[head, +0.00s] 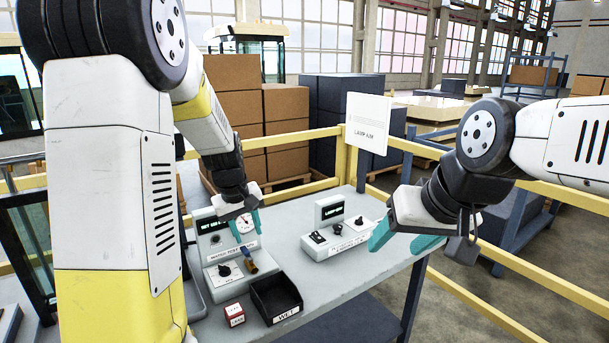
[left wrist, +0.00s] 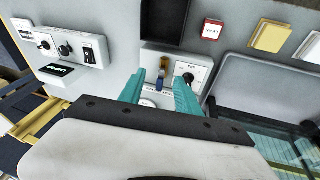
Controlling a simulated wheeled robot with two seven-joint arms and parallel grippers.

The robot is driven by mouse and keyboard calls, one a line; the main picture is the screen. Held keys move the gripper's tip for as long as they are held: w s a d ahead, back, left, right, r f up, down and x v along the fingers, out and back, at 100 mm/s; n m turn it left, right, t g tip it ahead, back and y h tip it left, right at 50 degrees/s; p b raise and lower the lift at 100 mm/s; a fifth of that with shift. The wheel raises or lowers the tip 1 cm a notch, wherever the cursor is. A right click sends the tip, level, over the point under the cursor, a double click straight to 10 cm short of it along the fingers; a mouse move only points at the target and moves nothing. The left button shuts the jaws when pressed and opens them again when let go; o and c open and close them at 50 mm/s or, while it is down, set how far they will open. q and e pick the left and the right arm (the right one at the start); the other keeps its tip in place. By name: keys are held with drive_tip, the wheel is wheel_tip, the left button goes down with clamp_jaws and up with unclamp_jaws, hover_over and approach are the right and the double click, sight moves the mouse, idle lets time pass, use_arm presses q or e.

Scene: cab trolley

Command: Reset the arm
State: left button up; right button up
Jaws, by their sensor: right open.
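My left arm comes down from the upper left, and my left gripper (head: 243,222) hangs over the watch test box (head: 222,262). Its teal fingers stand apart in the left wrist view (left wrist: 160,88), with nothing held between them. A small brown and blue tool-like piece (head: 250,260) is on the front of the box below the fingers; it also shows in the left wrist view (left wrist: 163,72). My right gripper (head: 406,240) is open and empty, to the right of the lamp box (head: 336,236) near the table's right edge.
The grey table (head: 350,275) also holds a black tray (head: 276,298) labelled WET and a small red and white box (head: 234,314). Yellow rails (head: 316,137) run behind and to the right. A white sign (head: 367,123) stands at the back. The table's front right is clear.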

use_arm(q)
drive_tip(key=s+r+m+t, duration=0.1)
drive_tip(key=s+r+m, duration=0.1)
drive_tip(key=s+r, duration=0.2)
drive_tip(key=s+d+r+m+t+h, duration=0.1)
drive_tip(key=s+r, duration=0.3)
drive_tip(key=s, duration=0.7)
drive_tip(key=s+d+r+m, duration=0.1)
drive_tip(key=s+r+m, duration=0.2)
drive_tip(key=s+r, duration=0.2)
drive_tip(key=s, duration=0.3)
drive_tip(key=shift+d+t, duration=0.2)
drive_tip(key=shift+t, duration=0.2)
